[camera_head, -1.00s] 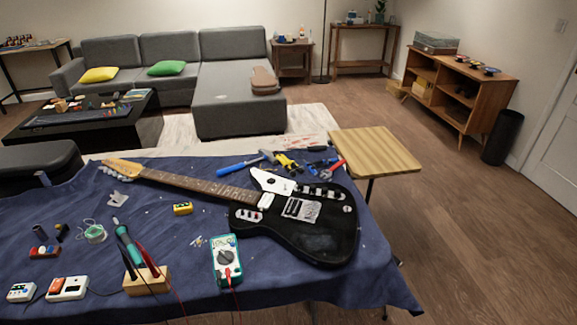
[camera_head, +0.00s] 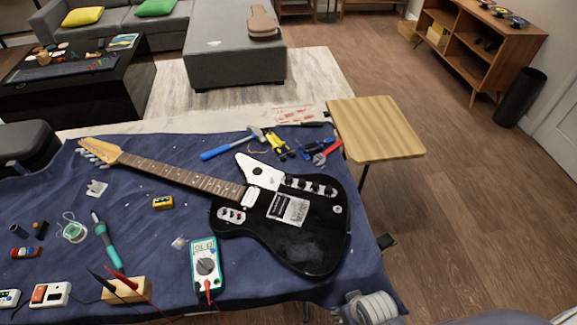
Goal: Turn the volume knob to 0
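A black electric guitar (camera_head: 310,245) lies flat on the blue cloth, its neck toward the upper left. A row of several small dark knobs (camera_head: 313,187) sits on a metal plate at the body's upper edge. I cannot tell which is the volume knob, and its setting is too small to read. Part of my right arm's grey end, with the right gripper (camera_head: 368,308), shows at the bottom edge, right of the guitar and apart from it. Its fingers cannot be made out. My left gripper is not in view.
A teal multimeter (camera_head: 207,282) lies left of the guitar body, near a wooden block (camera_head: 127,291) with probes. Hand tools, including a red-handled one (camera_head: 328,152), lie behind the knobs. A small wooden table (camera_head: 375,127) stands at the right. Open floor lies beyond it.

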